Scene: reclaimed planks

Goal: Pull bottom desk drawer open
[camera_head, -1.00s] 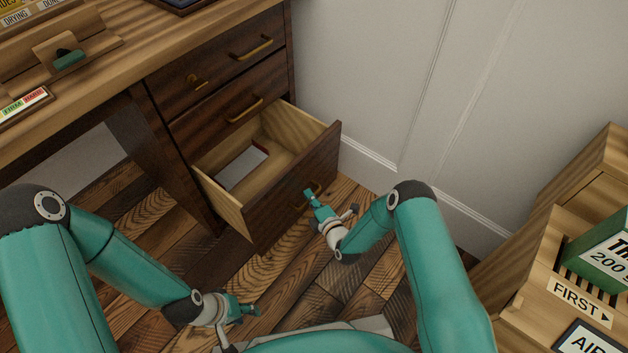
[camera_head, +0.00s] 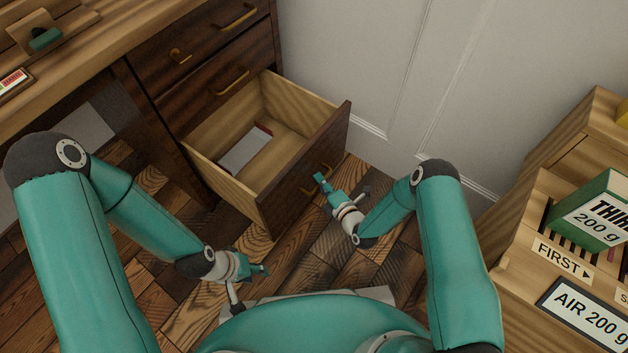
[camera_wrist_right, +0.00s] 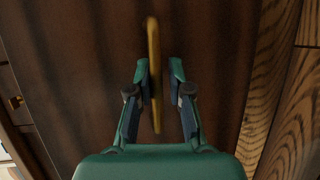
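The bottom desk drawer (camera_head: 300,180) stands well out of the desk in the head view, its pale wooden inside showing. A flat white item with a red edge (camera_head: 246,148) lies in it. Its brass handle (camera_head: 327,168) is partly hidden by my right gripper (camera_head: 321,181). In the right wrist view, the handle (camera_wrist_right: 153,50) runs between the two fingers of my right gripper (camera_wrist_right: 160,78). A gap shows between the handle and the right-hand finger; the left-hand finger is close to it or touching. My left gripper (camera_head: 262,269) is low over the floor, away from the drawer, apparently empty.
Two upper drawers (camera_head: 205,90) with brass handles are shut. A white panelled wall (camera_head: 370,60) stands close to the drawer's right. Wooden shelving with a green box (camera_head: 600,215) and labels is at the right. Plank floor (camera_head: 310,255) lies bare before the drawer.

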